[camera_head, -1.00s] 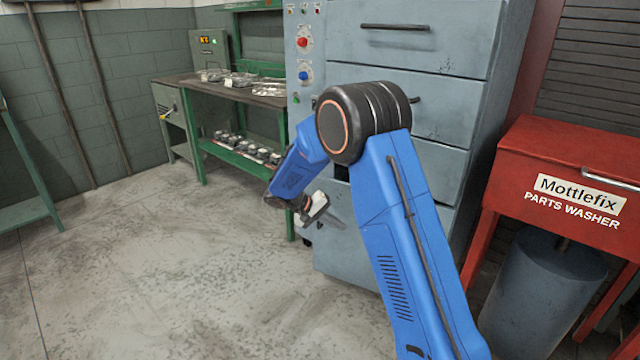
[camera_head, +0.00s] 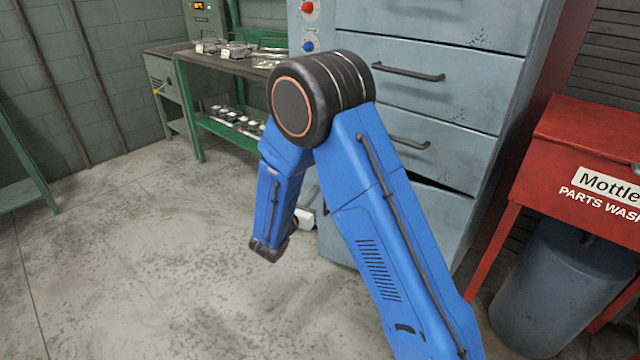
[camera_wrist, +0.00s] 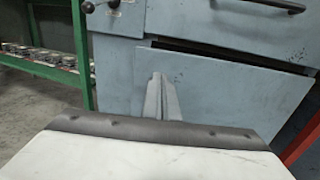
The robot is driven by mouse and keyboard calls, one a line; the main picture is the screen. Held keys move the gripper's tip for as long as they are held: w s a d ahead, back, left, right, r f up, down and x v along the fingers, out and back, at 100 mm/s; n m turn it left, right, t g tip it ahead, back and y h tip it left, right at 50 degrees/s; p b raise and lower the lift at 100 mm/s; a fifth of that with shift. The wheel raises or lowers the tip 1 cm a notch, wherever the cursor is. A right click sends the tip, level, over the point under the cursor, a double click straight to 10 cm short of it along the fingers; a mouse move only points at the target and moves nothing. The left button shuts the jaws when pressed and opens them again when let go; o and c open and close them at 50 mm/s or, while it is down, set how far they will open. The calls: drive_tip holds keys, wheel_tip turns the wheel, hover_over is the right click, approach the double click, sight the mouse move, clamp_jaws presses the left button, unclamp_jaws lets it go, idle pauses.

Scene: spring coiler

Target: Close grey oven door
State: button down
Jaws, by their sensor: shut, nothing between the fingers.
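The grey oven (camera_head: 430,75) stands in front of me with several stacked fronts. Its lowest grey door (camera_head: 445,212) has a dark slanted gap along its top edge, so it is slightly ajar. In the wrist view this door (camera_wrist: 225,95) fills the middle, with the gap running above it. My gripper (camera_wrist: 160,85) is shut and empty, its fingers pointing at the door's left part; I cannot tell whether they touch it. In the head view my blue arm hides most of the gripper and part of the door.
A red parts washer (camera_head: 585,150) stands close on the right, with a blue-grey drum (camera_head: 545,295) under it. A green workbench (camera_head: 190,100) with metal parts stands left of the oven. The floor (camera_head: 130,270) at left is clear.

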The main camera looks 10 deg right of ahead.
drive_tip(key=x, duration=1.3)
drive_tip(key=shift+d, duration=0.1)
